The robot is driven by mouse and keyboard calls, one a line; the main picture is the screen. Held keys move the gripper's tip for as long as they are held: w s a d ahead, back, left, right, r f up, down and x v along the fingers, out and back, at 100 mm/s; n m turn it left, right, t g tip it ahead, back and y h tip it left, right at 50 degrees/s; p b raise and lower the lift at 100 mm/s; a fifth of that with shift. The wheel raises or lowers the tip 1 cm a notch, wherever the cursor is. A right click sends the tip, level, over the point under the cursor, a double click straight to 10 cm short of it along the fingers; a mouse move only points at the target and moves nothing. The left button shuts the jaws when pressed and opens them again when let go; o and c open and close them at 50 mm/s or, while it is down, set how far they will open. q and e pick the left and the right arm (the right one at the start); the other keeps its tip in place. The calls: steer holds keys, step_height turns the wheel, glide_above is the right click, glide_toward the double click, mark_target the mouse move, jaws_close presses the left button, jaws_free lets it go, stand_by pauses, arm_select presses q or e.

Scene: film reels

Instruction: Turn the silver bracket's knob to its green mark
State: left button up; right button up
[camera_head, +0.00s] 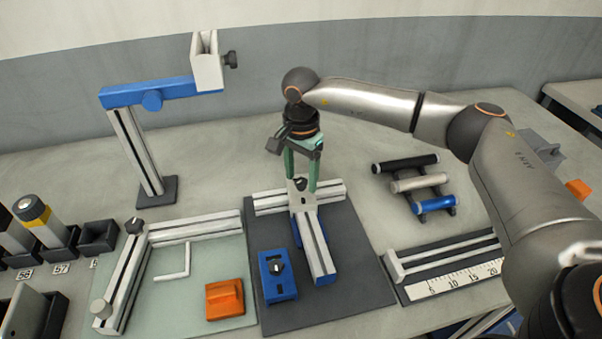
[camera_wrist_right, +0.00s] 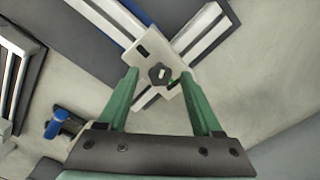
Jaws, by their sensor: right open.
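The silver bracket (camera_head: 300,196) is a pale plate fixed on the crossed aluminium rails in the head view. Its dark knob (camera_wrist_right: 159,76) shows from above in the wrist view, with a small pale marking on top. My right gripper (camera_head: 300,178) points down over the bracket. In the wrist view its green fingers (camera_wrist_right: 158,80) are apart, one on each side of the knob, with nothing gripped. I cannot tell whether they touch it. My left gripper is out of view.
A blue block with a black knob (camera_head: 271,290) sits on the dark mat (camera_head: 352,285). An orange block (camera_head: 225,299) lies to its left. A rack of rollers (camera_head: 405,161) and a ruler rail (camera_head: 450,281) are right. A tall blue-armed stand (camera_head: 140,155) rises at left.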

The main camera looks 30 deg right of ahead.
steer(key=shift+c, duration=0.4)
jaws_close()
